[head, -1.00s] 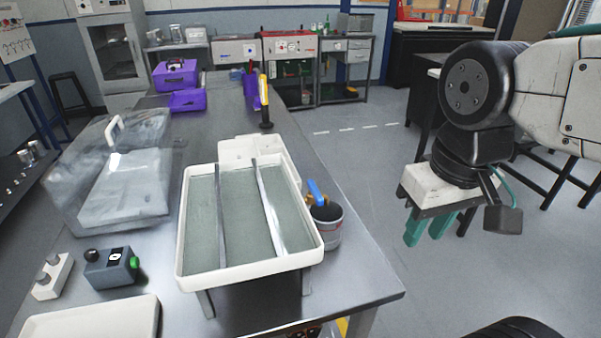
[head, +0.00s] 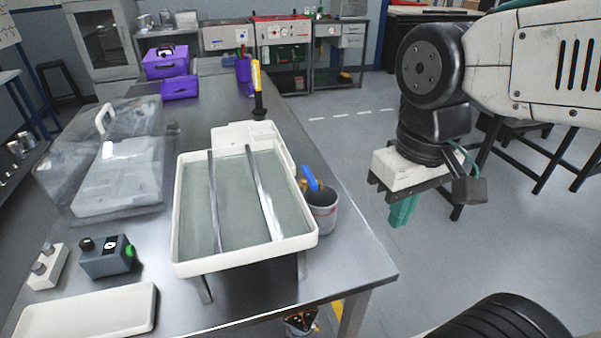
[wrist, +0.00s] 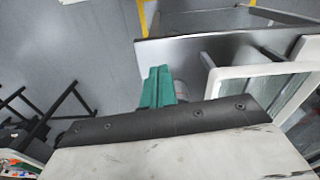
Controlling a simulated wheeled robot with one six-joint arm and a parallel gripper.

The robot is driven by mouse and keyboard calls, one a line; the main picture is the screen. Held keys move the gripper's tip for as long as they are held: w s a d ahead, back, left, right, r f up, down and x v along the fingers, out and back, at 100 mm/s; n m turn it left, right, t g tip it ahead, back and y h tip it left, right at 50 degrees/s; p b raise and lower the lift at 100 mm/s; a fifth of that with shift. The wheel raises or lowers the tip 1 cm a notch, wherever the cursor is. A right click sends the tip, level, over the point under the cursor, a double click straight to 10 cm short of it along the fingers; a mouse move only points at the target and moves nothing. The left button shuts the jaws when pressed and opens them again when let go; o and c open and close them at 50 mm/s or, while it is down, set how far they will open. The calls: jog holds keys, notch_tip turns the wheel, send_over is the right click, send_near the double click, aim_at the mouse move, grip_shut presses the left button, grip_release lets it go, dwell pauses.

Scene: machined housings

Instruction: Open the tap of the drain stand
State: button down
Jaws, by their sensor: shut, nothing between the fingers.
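The drain stand is a white tray (head: 179,215) on legs with a grey-green floor and two metal rails, standing at the table's front right. A blue tap handle (head: 309,177) on a brass-coloured body sticks out at the tray's right side, above a grey cup (head: 322,216). The handle points up and slightly left in the head view. My gripper (head: 400,222) has green fingers, closed together and empty. It hangs off the table's right edge, to the right of the tap and apart from it. In the wrist view the fingers (wrist: 157,87) partly hide the cup, and the tap handle cannot be made out.
A clear cover (head: 100,160), a control box with a green button (head: 107,257) and a white tray (head: 90,312) are on the table's left. A yellow-handled tool (head: 257,85) stands behind the drain stand.

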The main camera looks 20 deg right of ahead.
jog(key=w+a+r+n+g+h, duration=0.1)
jog(key=w+a+n, duration=0.5)
jog(key=w+a, duration=0.15)
jog(key=n+h, duration=0.3)
jog(key=n, duration=0.4)
send_near(298, 188)
jog(key=s+a, duration=0.3)
jog(key=w+r+n, duration=0.1)
jog(key=a+r+n, duration=0.1)
jog(key=w+r+n, duration=0.1)
jog(key=shift+w+a+r+n, duration=0.25)
jog(key=shift+w+a+n, duration=0.05)
jog(key=shift+w+n, duration=0.1)
jog(key=shift+f, duration=0.1)
jog(key=x, duration=1)
jog(key=shift+w+d, duration=0.15)
jog(key=shift+d, duration=2)
